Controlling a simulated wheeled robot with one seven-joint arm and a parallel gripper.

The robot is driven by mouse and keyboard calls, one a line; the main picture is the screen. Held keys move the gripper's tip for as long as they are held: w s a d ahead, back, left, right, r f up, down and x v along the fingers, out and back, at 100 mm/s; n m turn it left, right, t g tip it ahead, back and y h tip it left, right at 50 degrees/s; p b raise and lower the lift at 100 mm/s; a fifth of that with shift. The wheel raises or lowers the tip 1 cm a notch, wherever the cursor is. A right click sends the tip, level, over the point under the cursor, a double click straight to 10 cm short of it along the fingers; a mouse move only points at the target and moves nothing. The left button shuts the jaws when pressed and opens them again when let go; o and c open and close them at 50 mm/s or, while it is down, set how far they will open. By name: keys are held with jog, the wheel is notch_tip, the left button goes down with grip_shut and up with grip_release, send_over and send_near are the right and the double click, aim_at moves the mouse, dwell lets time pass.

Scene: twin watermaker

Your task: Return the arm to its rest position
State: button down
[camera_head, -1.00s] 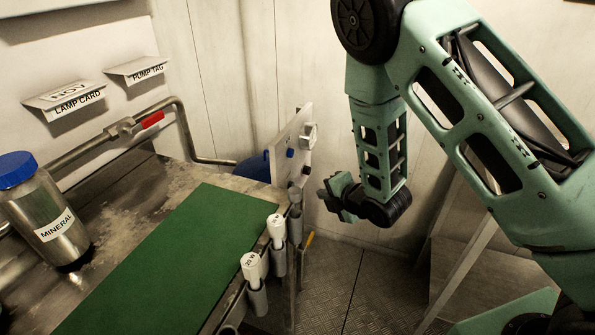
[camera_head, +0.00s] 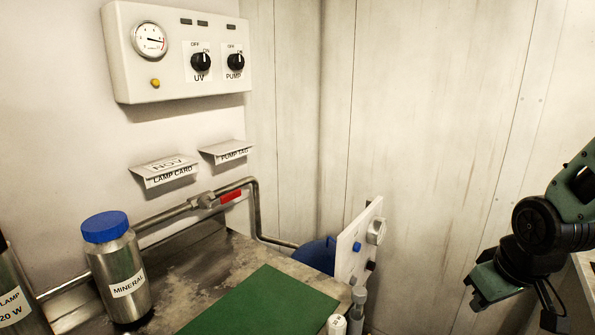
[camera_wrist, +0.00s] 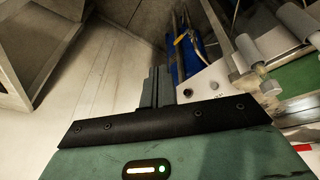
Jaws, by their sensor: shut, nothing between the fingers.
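My gripper (camera_wrist: 158,85) shows in the wrist view as two dark fingers pressed together, with nothing between them. My arm (camera_head: 540,225) is folded at the right edge of the head view, partly cut off by the frame. It is in front of the pale wall panels, well to the right of the bench and apart from it. In the wrist view, the white board (camera_wrist: 208,92) with knobs lies beyond the fingers, to their right; no contact shows.
The bench carries a green mat (camera_head: 262,305) and a MINERAL bottle (camera_head: 122,275) with a blue cap. A control box (camera_head: 180,55), two labelled card holders and a pipe with a red handle (camera_head: 231,196) are on the left wall. Clear space separates the board (camera_head: 358,245) from my arm.

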jog(key=s+a+r+n+g, duration=0.2)
jog(key=s+a, duration=0.6)
jog(key=a, duration=0.1)
jog(key=s+a+r+n+g, duration=0.1)
jog(key=s+a+r+n, duration=0.1)
jog(key=s+a, duration=0.6)
jog(key=shift+s+a+r+n+g+y, duration=0.3)
jog(key=shift+s+a+n+g, duration=0.1)
jog(key=shift+s, duration=0.35)
dwell(0.5)
